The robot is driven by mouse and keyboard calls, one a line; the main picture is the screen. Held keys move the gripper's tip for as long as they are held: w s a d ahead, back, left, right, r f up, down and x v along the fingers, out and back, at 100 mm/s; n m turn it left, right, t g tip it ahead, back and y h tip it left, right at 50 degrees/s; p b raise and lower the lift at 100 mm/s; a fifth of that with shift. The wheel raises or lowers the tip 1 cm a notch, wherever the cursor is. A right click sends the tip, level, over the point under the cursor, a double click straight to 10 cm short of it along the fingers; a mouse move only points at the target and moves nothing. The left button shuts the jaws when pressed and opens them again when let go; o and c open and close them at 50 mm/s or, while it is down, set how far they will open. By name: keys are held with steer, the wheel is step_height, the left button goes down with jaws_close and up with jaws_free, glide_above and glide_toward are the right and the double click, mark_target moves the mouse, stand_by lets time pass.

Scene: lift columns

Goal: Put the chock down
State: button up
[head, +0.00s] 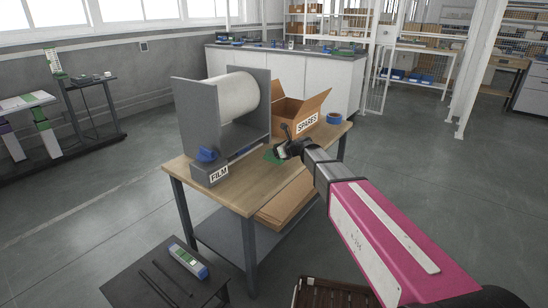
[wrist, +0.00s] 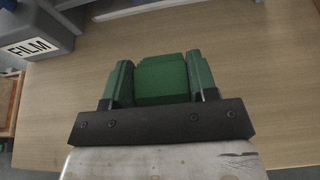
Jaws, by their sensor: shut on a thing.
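The chock (wrist: 162,80) is a green block between the two fingers of my gripper (wrist: 160,75) in the wrist view. My gripper is shut on it, with a finger against each side. In the head view my gripper (head: 281,151) is over the wooden worktop (head: 240,191), in front of the SPARES box. A small green patch (head: 271,156) shows beside it there; I cannot tell whether it is the chock or something on the worktop. Whether the chock touches the worktop (wrist: 265,95) is also unclear.
A grey film stand (head: 196,115) with a white roll and a FILM label stands left on the worktop. The open SPARES box (head: 307,123) and a blue tape roll (head: 334,118) are at the back right. The worktop's front is clear. A small dark table (head: 150,285) stands in front.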

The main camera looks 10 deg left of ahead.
steer(key=shift+f, duration=1.45)
steer(key=shift+f, duration=0.15)
steer(key=o, duration=1.1)
steer(key=shift+s+d+r, duration=0.15)
steer(key=shift+d+r, duration=0.1)
steer(key=shift+d, duration=0.05)
steer(key=v, duration=1.1)
